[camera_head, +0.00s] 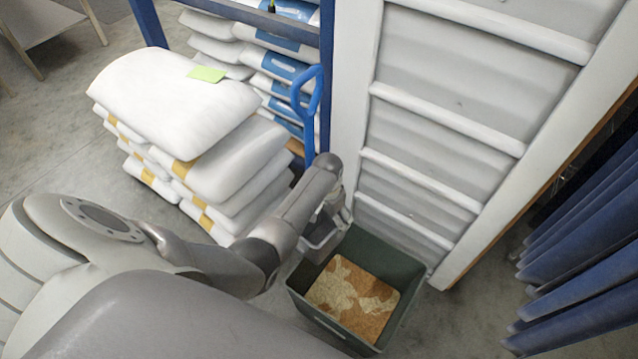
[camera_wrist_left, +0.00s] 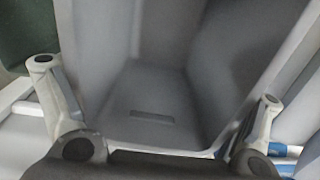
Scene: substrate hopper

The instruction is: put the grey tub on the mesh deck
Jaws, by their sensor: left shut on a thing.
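The grey tub (camera_head: 318,241) hangs from my left gripper (camera_head: 332,212) beside the dark green bin, in the middle of the head view. Most of the tub is hidden behind my left arm. In the left wrist view the grey tub (camera_wrist_left: 150,95) fills the middle, seen from its open side, and looks empty. The two fingers of my left gripper (camera_wrist_left: 157,92) show at either side of its near edge, shut on it. I cannot make out a mesh deck in these frames. My right gripper is not in view.
A dark green bin (camera_head: 398,270) with brown and tan material stands on the floor, close to the tub. White sacks (camera_head: 170,100) are stacked at left by a blue-framed rack (camera_head: 148,22). A white ribbed panel (camera_head: 440,90) stands behind the bin. Blue slats (camera_head: 585,235) are at right.

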